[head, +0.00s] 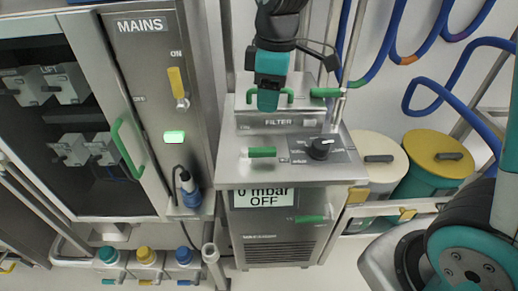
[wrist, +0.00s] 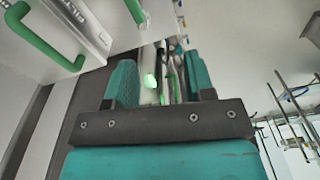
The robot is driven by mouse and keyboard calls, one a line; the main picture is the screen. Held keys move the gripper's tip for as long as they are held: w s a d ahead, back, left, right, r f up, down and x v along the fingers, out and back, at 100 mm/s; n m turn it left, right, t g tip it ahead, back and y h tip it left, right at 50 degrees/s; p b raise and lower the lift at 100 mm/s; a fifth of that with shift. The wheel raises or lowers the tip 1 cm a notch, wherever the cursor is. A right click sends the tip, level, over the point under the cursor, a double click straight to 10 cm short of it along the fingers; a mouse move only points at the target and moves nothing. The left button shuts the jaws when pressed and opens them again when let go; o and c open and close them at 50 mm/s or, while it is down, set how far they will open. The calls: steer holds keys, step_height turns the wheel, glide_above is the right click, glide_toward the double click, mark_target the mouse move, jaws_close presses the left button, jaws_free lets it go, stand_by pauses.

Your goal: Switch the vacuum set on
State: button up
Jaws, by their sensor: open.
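The vacuum set (head: 272,172) is a grey steel cabinet in the middle of the head view. Its display (head: 263,197) reads "0 mbar OFF". A black rotary knob (head: 320,148) with markings sits on its upper right panel; the knob's exact setting is too small to read. A green handle (head: 262,152) lies left of the knob. My gripper (head: 268,100) is above and in front of the filter box (head: 278,121), up and left of the knob, and apart from it. In the wrist view my gripper (wrist: 160,78) has its two teal fingers spread, with nothing held between them.
The mains cabinet (head: 146,60) stands left, its yellow lever (head: 178,88) near ON and its green lamp (head: 174,137) lit. Bins with yellow (head: 440,146) and cream (head: 372,150) lids stand right. Blue hoses (head: 425,92) hang behind.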

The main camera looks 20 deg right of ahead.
steer(key=n+h, duration=0.1)
steer(key=n, duration=0.1)
glide_toward(264, 149)
step_height(264, 149, down, 10)
steer(key=shift+w+p, duration=0.15)
steer(key=shift+p, duration=0.55)
jaws_close()
